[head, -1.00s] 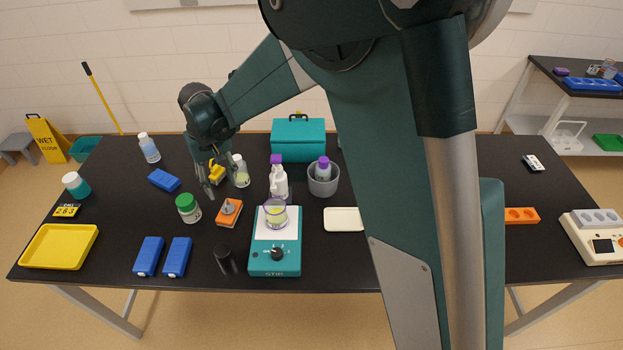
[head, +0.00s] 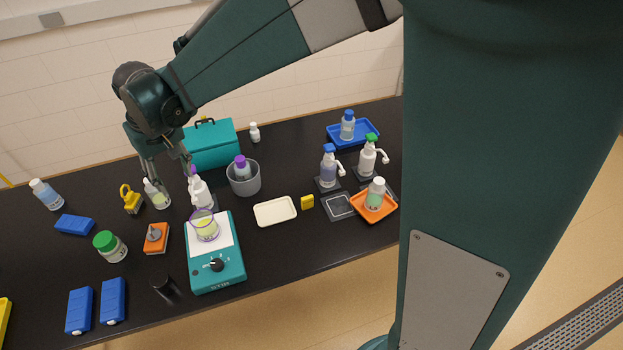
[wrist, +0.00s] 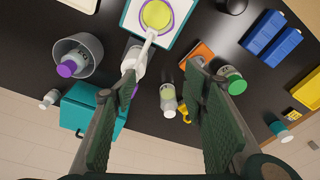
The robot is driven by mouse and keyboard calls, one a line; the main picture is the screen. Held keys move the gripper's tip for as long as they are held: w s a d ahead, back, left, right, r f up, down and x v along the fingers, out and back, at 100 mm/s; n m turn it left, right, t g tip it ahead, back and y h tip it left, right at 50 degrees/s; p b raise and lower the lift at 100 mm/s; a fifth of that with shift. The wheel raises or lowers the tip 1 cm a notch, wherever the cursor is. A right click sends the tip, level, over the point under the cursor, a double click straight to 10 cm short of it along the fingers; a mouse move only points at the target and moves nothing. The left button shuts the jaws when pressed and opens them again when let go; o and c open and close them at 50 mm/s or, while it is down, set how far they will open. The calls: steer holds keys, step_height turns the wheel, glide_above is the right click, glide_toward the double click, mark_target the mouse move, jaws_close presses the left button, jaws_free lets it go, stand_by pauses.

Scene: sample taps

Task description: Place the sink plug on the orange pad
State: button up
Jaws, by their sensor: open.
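The orange pad (head: 163,245) lies on the black table, left of the teal stirrer. A grey, knobbed piece that looks like the sink plug (head: 154,234) sits on top of the pad. My gripper (head: 171,179) is open and empty, above and behind the pad, near a bottle of yellow-green liquid (head: 157,196). In the wrist view my gripper (wrist: 160,74) has its fingers spread wide. The orange pad (wrist: 203,50) shows there beyond the right finger, partly covered by it; the plug is hard to make out.
Close around stand a green-capped jar (head: 110,247), a yellow padlock-like item (head: 131,200), a white purple-capped bottle (head: 200,192) and the stirrer (head: 215,268) with a beaker. A teal box (head: 211,146) and a grey bin (head: 243,180) stand behind. Bare table lies front right.

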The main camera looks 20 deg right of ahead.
steer(key=s+d+r+m+t, duration=0.1)
steer(key=s+d+r, duration=0.15)
steer(key=d, duration=0.35)
steer(key=s+d+r, duration=0.1)
steer(key=d+r, duration=0.2)
steer(key=d, duration=0.3)
steer(key=s+d+r+m+t, duration=0.1)
steer(key=s+d+m+t, duration=0.1)
steer(key=s+d, duration=0.7)
steer(key=s+d+m+t, duration=0.2)
steer(key=s+d, duration=0.8)
steer(key=d, duration=0.5)
steer(key=shift+r+t+h, duration=0.4)
